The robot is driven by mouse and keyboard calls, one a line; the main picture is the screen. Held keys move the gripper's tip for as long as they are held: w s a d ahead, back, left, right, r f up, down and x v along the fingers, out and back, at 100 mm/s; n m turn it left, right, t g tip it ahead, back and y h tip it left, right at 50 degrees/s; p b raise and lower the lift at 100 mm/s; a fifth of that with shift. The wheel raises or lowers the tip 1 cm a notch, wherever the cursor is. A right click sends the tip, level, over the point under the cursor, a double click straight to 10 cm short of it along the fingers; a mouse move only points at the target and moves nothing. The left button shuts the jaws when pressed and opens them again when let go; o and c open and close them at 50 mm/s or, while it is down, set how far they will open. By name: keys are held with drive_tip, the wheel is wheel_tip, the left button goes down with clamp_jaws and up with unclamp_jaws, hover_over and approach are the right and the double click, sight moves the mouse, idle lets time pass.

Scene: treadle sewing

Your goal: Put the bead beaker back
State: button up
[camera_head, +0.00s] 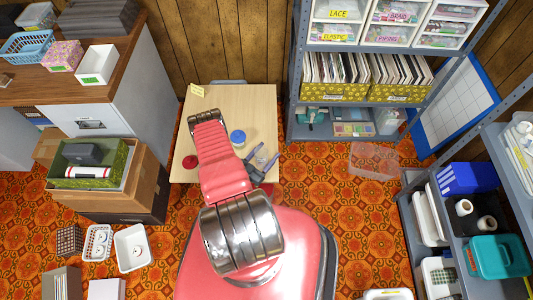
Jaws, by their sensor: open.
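A small round container with a blue top or contents (238,138) stands on the light wooden table, partly beside my arm; it may be the bead beaker, but it is too small to be sure. My gripper (266,154) is open over the right part of the table, to the right of and slightly nearer than this container. It is apart from the container in the picture. Its dark fingers point up and to the right, and I cannot make out anything held between them. A drawer labelled BEAD (399,17) is on the shelf at the back right.
My arm hides part of the wooden table (254,104). A red round item (190,162) lies at its left edge. A metal shelf unit (360,48) holds drawers and yellow boxes of folders. A clear bin (375,160) sits on the floor. Patterned floor is free right of the table.

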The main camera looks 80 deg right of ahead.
sight(258, 163)
drive_tip(key=shift+r, duration=0.1)
drive_tip(key=shift+v, duration=6)
